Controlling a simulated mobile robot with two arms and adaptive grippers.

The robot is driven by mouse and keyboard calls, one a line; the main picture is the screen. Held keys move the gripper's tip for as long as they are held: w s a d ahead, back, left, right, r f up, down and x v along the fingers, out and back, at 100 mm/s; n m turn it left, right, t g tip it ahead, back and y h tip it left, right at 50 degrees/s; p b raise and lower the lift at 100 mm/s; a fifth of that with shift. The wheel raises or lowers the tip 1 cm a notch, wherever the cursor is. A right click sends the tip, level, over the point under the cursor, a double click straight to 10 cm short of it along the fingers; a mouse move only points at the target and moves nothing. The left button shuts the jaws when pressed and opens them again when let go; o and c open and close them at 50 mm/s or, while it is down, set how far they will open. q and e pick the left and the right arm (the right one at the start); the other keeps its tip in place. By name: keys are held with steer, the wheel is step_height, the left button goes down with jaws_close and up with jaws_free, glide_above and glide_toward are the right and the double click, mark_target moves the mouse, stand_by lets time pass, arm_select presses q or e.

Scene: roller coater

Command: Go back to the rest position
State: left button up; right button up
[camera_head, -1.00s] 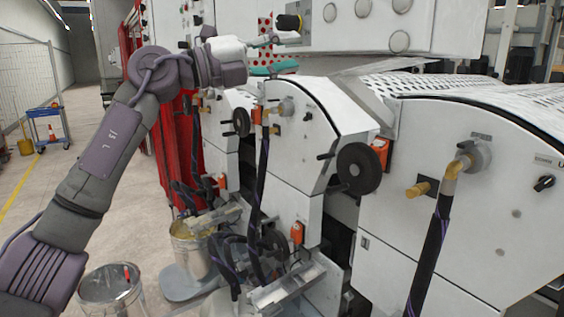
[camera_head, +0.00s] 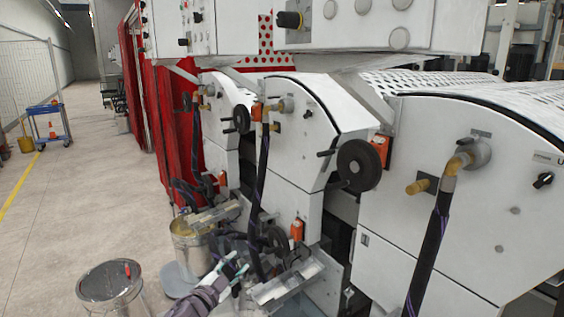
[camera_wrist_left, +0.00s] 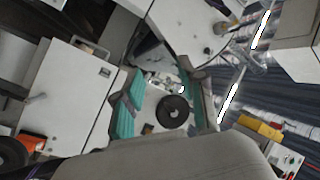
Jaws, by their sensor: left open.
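My left gripper (camera_head: 236,268) is low at the bottom middle of the head view, pointing up in the picture, in front of the coater's lower trays and hoses. Its teal-padded fingers also show in the left wrist view (camera_wrist_left: 162,92), spread apart with nothing between them. Past the fingers in that view is a black handwheel (camera_wrist_left: 172,111) on a pale machine face. The roller coater (camera_head: 460,240) has white side panels with a black handwheel (camera_head: 359,165). The black knob (camera_head: 290,20) on the upper control box stands clear of my gripper. My right gripper is not in view.
A metal bucket (camera_head: 188,246) stands by the coater, left of my gripper. A lidded drum (camera_head: 109,284) stands at the bottom left. Black hoses (camera_head: 263,180) hang down the panels. The floor at left is open, with a blue cart (camera_head: 50,124) farther back.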

arm_select(q)
steer(key=s+a+f+n+g+y, duration=0.25)
steer(key=s+f, duration=0.55)
steer(key=f, duration=0.5)
steer(key=s+a+f+n+g+y, duration=0.2)
steer(key=s+a+f+n, duration=0.1)
steer(key=s+f, duration=0.75)
steer(key=s+a+f+n+g+y, duration=0.2)
steer(key=s+f, duration=0.5)
steer(key=f, duration=0.8)
steer(key=s+a+f+n+g, duration=0.1)
steer(key=s+f+g, duration=0.2)
steer(key=s, duration=1.1)
steer(key=s+a+f+n+g+y, duration=0.1)
steer(key=s+f+g, duration=0.2)
steer(key=s+f, duration=0.4)
steer(key=s+f+n+g+y, duration=0.1)
steer(key=s+f+g, duration=0.2)
steer(key=s, duration=1.8)
step_height(320, 180, down, 2)
steer(key=shift+a+n, duration=0.35)
steer(key=shift+a, duration=0.05)
